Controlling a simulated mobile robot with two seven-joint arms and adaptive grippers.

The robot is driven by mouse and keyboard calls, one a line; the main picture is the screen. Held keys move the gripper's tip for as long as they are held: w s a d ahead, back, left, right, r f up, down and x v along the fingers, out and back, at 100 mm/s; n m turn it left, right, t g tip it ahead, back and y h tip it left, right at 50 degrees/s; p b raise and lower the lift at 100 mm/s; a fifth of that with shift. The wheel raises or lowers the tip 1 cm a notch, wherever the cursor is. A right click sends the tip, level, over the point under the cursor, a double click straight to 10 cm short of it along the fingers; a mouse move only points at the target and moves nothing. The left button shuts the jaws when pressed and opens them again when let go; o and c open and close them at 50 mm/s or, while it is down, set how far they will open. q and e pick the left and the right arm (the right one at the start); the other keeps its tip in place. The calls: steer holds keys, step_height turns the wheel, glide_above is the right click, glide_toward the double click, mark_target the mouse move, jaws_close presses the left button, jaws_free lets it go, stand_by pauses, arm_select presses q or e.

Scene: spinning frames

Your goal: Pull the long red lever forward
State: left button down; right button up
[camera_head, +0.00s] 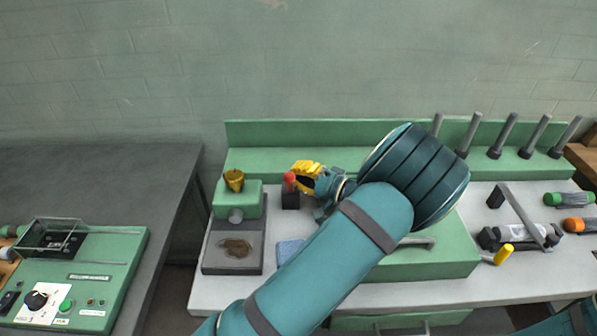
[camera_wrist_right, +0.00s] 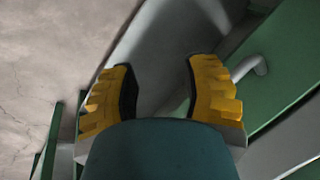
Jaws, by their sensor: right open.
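The lever shows as a small red knob (camera_head: 289,177) above a dark block (camera_head: 290,199) on the green and white bench. Its shaft is short or hidden in this view. My left gripper (camera_head: 304,174), with yellow fingers, is right beside the red knob, on its right. The fingers overlap closely, so I cannot tell whether they touch or hold it. In the right wrist view, my right gripper (camera_wrist_right: 163,88) has its two yellow fingers wide apart, with nothing between them. The red lever is not seen in that view.
A green machine with a brass cup (camera_head: 234,180) stands left of the lever, above a stained grey tray (camera_head: 212,258). A blue cloth (camera_head: 288,250) lies nearby. Upright grey pegs (camera_head: 505,135) and colored spools (camera_head: 568,199) are at the right. A control panel (camera_head: 105,262) is at far left.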

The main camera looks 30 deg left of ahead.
arm_select(q)
steer(key=shift+s+d+f, duration=0.15)
steer(key=shift+s, duration=0.1)
steer(key=d, duration=0.6)
steer(key=shift+w+d, duration=0.25)
steer(key=shift+d, duration=0.45)
steer(key=shift+r, duration=0.2)
